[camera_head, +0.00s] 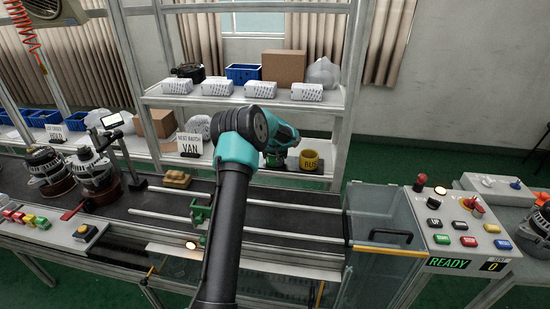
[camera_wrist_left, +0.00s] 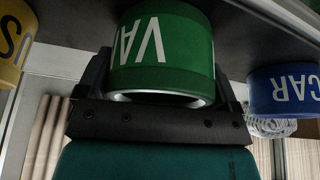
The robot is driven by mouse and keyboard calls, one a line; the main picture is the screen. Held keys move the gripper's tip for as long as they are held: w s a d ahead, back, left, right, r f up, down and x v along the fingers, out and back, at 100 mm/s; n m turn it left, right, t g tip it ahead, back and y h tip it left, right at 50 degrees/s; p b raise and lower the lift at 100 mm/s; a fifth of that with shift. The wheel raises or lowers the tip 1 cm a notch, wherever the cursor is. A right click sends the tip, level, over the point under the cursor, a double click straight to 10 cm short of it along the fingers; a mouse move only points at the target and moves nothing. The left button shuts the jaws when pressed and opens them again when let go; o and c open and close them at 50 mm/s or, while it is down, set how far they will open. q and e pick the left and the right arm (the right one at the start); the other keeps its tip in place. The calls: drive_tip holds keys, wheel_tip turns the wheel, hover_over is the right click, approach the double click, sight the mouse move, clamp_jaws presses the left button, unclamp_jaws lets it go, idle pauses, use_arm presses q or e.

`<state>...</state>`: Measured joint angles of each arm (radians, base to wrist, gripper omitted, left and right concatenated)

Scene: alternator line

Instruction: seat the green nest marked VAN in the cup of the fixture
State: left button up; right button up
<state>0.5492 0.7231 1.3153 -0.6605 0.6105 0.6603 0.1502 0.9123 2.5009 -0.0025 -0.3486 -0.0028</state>
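The green nest marked VAN (camera_wrist_left: 160,50) fills the middle of the left wrist view, between the fingers of my left gripper (camera_wrist_left: 165,85). I cannot tell whether the fingers press on it or stand just beside it. In the head view my left gripper (camera_head: 283,140) reaches to the lower shelf, and a bit of the green nest (camera_head: 280,153) shows under it. A small green device (camera_head: 201,212) on the rails may be the fixture; my arm partly covers it and its cup cannot be made out. My right gripper is out of view.
The yellow BUS nest (camera_head: 309,160) stands close to the right of the gripper. The blue CAR nest (camera_wrist_left: 285,90) shows in the wrist view. A NEXT BATCH VAN card (camera_head: 189,145) stands on the shelf. A clear guard (camera_head: 385,220) flanks the rails.

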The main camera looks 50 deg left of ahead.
use_arm(q)
drive_tip(key=c, duration=0.5)
drive_tip(key=shift+r, duration=0.15)
drive_tip(key=shift+r, duration=0.65)
drive_tip(key=s+d, duration=1.2)
drive_tip(key=d, duration=0.1)
drive_tip(key=shift+s, duration=0.3)
